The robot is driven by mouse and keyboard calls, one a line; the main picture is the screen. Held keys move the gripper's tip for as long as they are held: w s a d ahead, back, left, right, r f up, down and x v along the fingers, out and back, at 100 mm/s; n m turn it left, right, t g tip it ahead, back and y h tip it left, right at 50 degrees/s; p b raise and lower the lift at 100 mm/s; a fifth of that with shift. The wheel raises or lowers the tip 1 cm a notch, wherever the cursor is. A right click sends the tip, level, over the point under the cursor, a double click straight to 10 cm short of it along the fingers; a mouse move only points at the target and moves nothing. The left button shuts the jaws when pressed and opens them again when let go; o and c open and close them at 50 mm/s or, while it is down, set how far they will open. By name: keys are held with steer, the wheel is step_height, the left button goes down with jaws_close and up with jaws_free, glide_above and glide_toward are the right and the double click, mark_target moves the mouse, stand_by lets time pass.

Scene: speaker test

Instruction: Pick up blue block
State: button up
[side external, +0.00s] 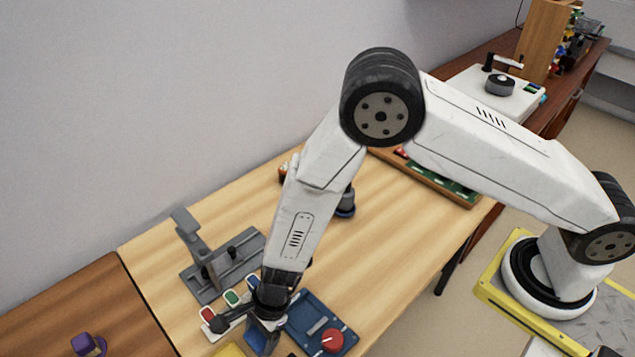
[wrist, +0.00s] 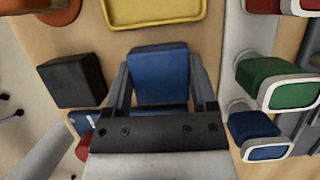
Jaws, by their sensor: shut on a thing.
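The blue block (wrist: 158,72) sits between the two fingers of my gripper (wrist: 160,85) in the wrist view, with a finger against each side. In the side view the blue block (side external: 262,338) shows below the dark wrist, partly covered by my gripper (side external: 258,322). My gripper is shut on it. I cannot tell whether the block touches the table or is held just above it.
A blue panel with a red knob (side external: 332,340) lies close to the right. Red, green (side external: 232,297) and blue capped pieces stand close to the left, near a grey fixture (side external: 225,265). A black block (wrist: 72,82) and yellow tray (wrist: 150,12) are nearby.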

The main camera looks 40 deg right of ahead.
steer(key=shift+r, duration=0.75)
steer(key=s+d+r, duration=0.8)
steer(key=s+r, duration=0.3)
steer(key=shift+s+d+r, duration=0.15)
steer(key=shift+r, duration=0.05)
stand_by(0.4)
